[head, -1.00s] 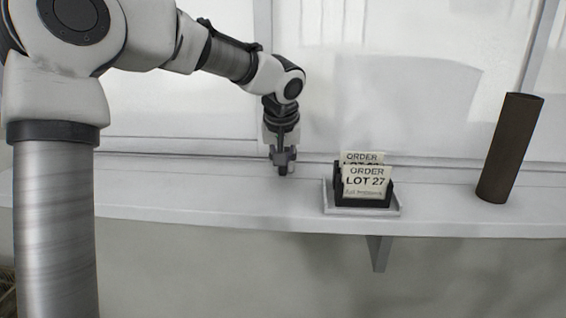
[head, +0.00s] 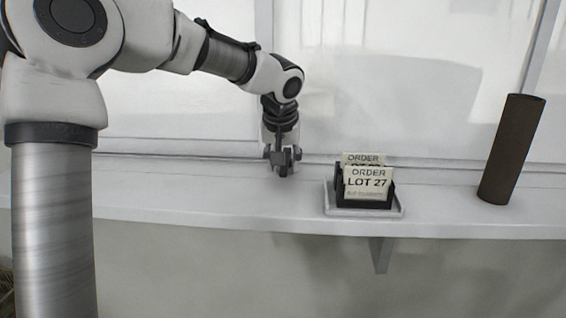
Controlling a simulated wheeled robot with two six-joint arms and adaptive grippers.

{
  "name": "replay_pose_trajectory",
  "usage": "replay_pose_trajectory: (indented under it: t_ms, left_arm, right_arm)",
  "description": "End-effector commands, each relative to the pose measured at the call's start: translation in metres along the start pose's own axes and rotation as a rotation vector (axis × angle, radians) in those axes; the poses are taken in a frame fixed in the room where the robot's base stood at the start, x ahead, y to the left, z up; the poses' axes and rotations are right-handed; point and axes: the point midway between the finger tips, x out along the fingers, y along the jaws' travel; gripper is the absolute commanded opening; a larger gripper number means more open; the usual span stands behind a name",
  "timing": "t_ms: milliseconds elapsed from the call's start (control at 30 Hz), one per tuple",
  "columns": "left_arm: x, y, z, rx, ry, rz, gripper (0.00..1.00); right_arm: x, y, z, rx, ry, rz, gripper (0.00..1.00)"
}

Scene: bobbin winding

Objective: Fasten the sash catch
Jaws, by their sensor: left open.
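The window (head: 400,110) stands behind the white sill, with pale panes and light grey frame bars. I cannot make out the sash catch; my left gripper and wrist may hide it. My left gripper (head: 282,171) points down just above the sill, close to the window's bottom rail (head: 190,148). It is open, and I see nothing held in it. My right gripper is not in view.
On the sill (head: 180,195), a white tray (head: 362,212) holds a black card holder with order cards (head: 368,182), right of my left gripper. A dark brown tube (head: 511,150) stands tilted farther right. The sill between gripper and tray is clear.

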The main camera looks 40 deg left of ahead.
Motion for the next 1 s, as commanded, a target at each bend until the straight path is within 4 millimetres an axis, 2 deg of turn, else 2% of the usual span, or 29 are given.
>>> replay_pose_trajectory:
  t_ms: [300,500,833,1000]
  left_arm:
    - [-0.061,0.000,-0.027,-0.002,0.005,0.001,0.44]
    - [-0.086,-0.001,-0.037,0.000,0.001,0.000,0.44]
    - [-0.087,-0.001,-0.037,0.001,-0.001,0.001,0.44]
    - [-0.073,-0.001,-0.031,0.000,-0.004,0.001,0.44]
  right_arm:
    - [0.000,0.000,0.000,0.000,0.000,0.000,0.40]
    - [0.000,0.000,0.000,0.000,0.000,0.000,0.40]
    - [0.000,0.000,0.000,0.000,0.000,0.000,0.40]
    - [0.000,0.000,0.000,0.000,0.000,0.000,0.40]
